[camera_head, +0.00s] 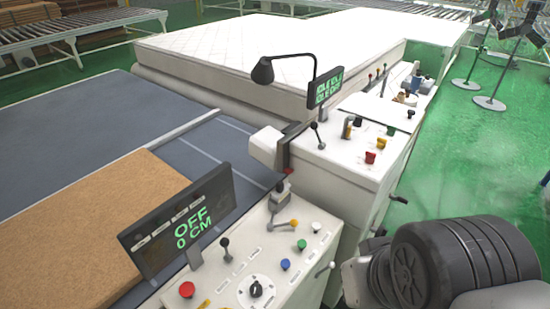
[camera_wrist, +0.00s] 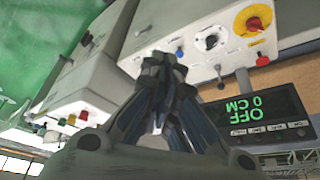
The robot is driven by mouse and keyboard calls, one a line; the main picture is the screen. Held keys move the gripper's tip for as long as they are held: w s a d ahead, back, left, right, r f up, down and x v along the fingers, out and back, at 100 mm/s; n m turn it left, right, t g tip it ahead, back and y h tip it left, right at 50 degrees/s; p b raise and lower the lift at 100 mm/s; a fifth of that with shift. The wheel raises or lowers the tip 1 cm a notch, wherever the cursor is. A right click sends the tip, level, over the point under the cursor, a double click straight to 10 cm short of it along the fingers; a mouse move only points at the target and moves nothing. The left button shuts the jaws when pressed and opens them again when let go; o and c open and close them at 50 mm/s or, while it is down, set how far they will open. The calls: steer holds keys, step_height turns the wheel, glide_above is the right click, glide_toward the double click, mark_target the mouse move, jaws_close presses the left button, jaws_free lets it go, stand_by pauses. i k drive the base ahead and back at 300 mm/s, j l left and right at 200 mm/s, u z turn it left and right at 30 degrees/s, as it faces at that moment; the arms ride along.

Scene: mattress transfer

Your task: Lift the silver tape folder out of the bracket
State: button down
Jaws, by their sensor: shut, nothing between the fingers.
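I cannot make out a silver tape folder or its bracket for sure in either view. A small grey metal piece (camera_head: 279,197) stands at the back corner of the near control console (camera_head: 318,235), beside a yellow-handled lever; it is too small to identify. In the wrist view my gripper (camera_wrist: 164,64) is shut and empty, with its dark fingers together in front of the white console (camera_wrist: 200,70). I cannot tell whether the fingertips touch it. My arm hides part of the lower right in the head view.
An OFF 0 CM display (camera_head: 180,225) stands on the near console, and it also shows in the wrist view (camera_wrist: 257,113). A black lamp (camera_head: 278,68) and another display (camera_head: 326,87) rise behind. A quilted mattress (camera_head: 225,45) lies beyond. Green floor (camera_head: 455,150) is open at the right.

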mark_target(281, 191)
steer(key=i+l+u, duration=0.2)
steer(key=u, duration=0.2)
steer(key=i+l+u, duration=0.2)
steer(key=u, duration=0.15)
steer(key=i+l+u, duration=0.15)
steer(key=l+u, duration=0.25)
steer(key=i+l+u, duration=0.1)
steer(key=l+u, duration=0.25)
